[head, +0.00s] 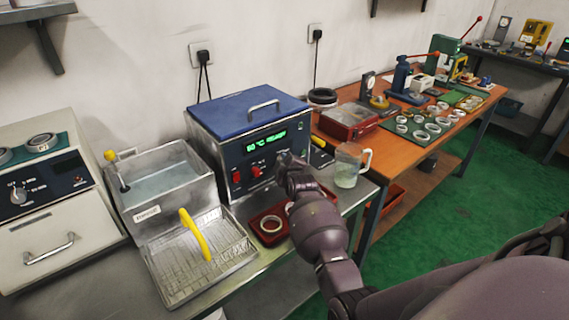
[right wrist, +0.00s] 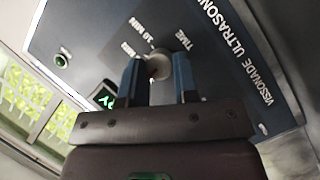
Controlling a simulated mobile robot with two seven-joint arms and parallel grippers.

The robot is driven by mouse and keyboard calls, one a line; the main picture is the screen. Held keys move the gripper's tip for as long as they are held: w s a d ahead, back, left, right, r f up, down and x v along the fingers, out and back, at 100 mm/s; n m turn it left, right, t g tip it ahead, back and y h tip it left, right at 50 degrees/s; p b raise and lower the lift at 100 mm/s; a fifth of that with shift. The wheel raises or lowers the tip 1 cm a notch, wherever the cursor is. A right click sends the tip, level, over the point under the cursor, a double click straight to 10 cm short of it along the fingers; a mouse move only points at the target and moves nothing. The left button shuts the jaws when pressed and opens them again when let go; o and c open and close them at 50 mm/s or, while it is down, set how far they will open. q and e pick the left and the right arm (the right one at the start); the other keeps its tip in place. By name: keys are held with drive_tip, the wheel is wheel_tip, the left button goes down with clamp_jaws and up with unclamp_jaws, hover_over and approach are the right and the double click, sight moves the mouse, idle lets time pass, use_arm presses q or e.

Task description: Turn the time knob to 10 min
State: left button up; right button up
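The ultrasonic cleaner (head: 250,145) is a steel box with a blue lid and a dark front panel. Its green display (head: 266,142) appears to read 60 °C READY. Two red controls show below it. My right gripper (head: 287,160) is at the panel's right side and hides the time knob in the head view. In the right wrist view, the grey round time knob (right wrist: 159,66) sits between the two blue fingertips of the right gripper (right wrist: 159,70), beside TIME and 10 MIN lettering. Contact and the pointer's direction are unclear. My left gripper is out of view.
A glass beaker (head: 348,165) stands close right of my right gripper. A red tray (head: 258,232) with a ring lies below the panel. A water basin (head: 160,180) and a wire basket with a yellow handle (head: 195,237) stand to the left.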

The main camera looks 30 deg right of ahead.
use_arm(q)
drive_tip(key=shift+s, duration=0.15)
use_arm(e)
drive_tip(key=shift+c, duration=1.4)
drive_tip(key=shift+r, duration=0.1)
